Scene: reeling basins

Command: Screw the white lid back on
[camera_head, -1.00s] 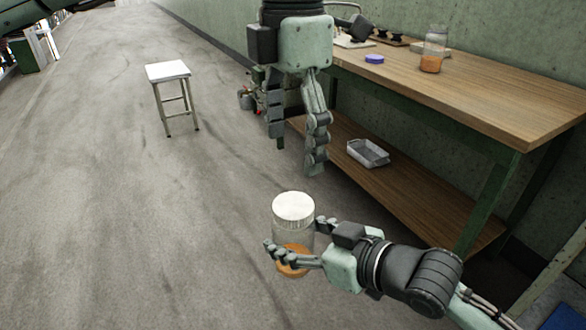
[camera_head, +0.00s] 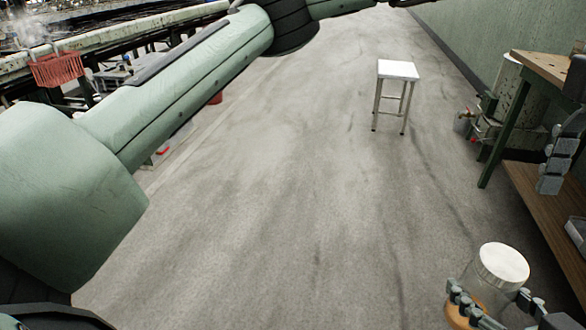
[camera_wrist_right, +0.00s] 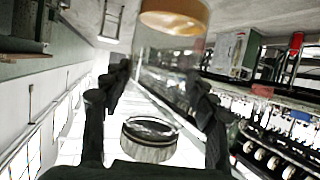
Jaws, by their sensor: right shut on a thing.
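My right gripper (camera_head: 488,297) is shut around a clear glass jar (camera_head: 487,283) with orange contents at the bottom right of the head view. A white lid (camera_head: 504,262) sits on top of the jar; I cannot tell whether it is threaded on. The right wrist view is upside down: the jar (camera_wrist_right: 165,55) stands between the two dark fingers, its orange end up, and the lid (camera_wrist_right: 150,143) shows grey below. My left gripper (camera_head: 563,150) is cut off by the right edge, above and apart from the jar. Its opening cannot be judged.
A white stool (camera_head: 398,70) stands on open floor. The wooden workbench (camera_head: 543,66) with a lower shelf runs along the right. My left arm crosses the upper left. A red basket (camera_head: 57,68) and machinery are behind it. The middle floor is clear.

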